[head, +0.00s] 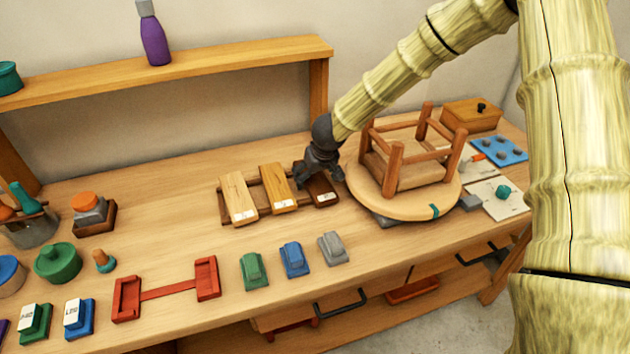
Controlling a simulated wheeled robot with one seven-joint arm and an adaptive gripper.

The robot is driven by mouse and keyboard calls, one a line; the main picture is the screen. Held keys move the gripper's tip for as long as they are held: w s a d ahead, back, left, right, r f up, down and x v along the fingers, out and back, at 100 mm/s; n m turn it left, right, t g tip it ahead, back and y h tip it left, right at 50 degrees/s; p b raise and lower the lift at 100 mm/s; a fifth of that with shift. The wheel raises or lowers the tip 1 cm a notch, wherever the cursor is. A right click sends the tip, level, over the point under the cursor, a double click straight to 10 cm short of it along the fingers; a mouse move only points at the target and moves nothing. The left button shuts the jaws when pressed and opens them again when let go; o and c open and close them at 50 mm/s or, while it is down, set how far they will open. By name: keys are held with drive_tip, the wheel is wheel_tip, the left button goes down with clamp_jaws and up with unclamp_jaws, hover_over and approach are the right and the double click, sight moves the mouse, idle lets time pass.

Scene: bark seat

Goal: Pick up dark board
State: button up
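The dark board (323,196) lies at the right end of a low wooden rack (224,207), with a pale label on its near end. Two lighter boards lie to its left: a yellow-brown one (278,187) and a pale one (238,199). My black gripper (319,177) is down at the far part of the dark board, its fingers spread to either side of it. The gripper hides the board's far end. I cannot tell whether the fingers touch the board.
A round turntable (385,204) with an upturned wooden stool frame (396,160) stands close right of my gripper. Green (253,270), blue (294,260) and grey (333,249) blocks and a red holder (168,290) lie in front. A raised shelf (180,72) runs behind.

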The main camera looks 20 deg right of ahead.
drive_tip(key=shift+w+f, duration=0.1)
drive_tip(key=shift+f, duration=0.05)
drive_tip(key=c, duration=1)
drive_tip(key=shift+c, duration=0.5)
drive_tip(key=shift+r, duration=0.2)
